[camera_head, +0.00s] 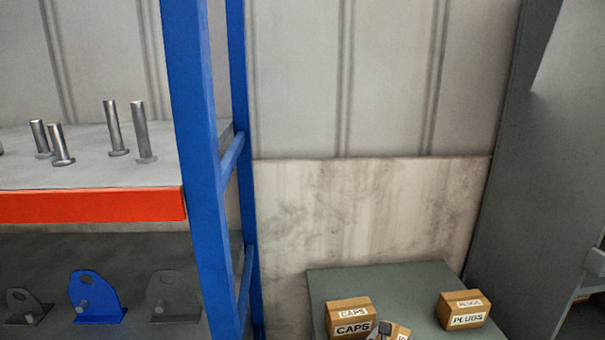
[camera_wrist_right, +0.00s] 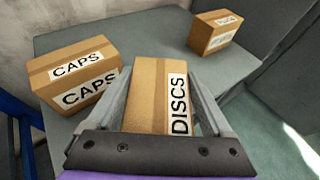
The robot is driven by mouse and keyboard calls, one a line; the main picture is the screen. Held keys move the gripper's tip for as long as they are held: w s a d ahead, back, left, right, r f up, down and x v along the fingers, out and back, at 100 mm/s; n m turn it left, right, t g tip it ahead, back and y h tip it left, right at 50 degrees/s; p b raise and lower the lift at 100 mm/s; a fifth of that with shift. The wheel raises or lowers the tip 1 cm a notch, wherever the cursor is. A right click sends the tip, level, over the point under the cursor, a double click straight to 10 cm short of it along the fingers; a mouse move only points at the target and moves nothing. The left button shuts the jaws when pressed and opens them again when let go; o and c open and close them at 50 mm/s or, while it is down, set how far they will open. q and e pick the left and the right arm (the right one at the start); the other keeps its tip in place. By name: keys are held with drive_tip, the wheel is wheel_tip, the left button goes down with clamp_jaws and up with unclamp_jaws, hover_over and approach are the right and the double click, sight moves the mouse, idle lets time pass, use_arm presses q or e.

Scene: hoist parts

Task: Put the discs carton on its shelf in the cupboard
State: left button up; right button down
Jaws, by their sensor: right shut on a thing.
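The discs carton (camera_wrist_right: 150,90) is a brown box with a white DISCS label, seen in the right wrist view between the fingers of my right gripper (camera_wrist_right: 160,100). The gripper is shut on it. In the head view only a small part of the carton (camera_head: 402,329) shows at the bottom edge. It is over or on the grey table top; I cannot tell if it touches. A tall grey cupboard (camera_head: 535,190) stands at the right of the head view. Its shelves are mostly out of sight. My left gripper is not in view.
The caps carton (camera_head: 349,317) stands just left of the discs carton on the grey table (camera_head: 400,280). The plugs carton (camera_head: 463,309) stands at the table's right. A blue-posted rack (camera_head: 200,150) with metal pins and brackets fills the left.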

drive_tip(key=a+n+y, duration=0.1)
drive_tip(key=s+a+n+t+y, duration=0.1)
drive_tip(key=a, duration=0.1)
drive_tip(key=s+a+n+y, duration=0.1)
drive_tip(key=shift+s+a+f, duration=0.1)
drive_tip(key=shift+a, duration=0.25)
use_arm(q)
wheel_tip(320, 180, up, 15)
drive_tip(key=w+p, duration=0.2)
drive_tip(key=p, duration=1.1)
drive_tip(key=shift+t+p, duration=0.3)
drive_tip(key=shift+p, duration=0.1)
use_arm(e)
wheel_tip(320, 180, up, 13)
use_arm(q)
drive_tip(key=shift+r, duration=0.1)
use_arm(e)
drive_tip(key=shift+d, duration=0.15)
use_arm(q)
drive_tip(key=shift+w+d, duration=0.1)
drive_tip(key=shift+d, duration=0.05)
use_arm(e)
drive_tip(key=shift+d, duration=0.1)
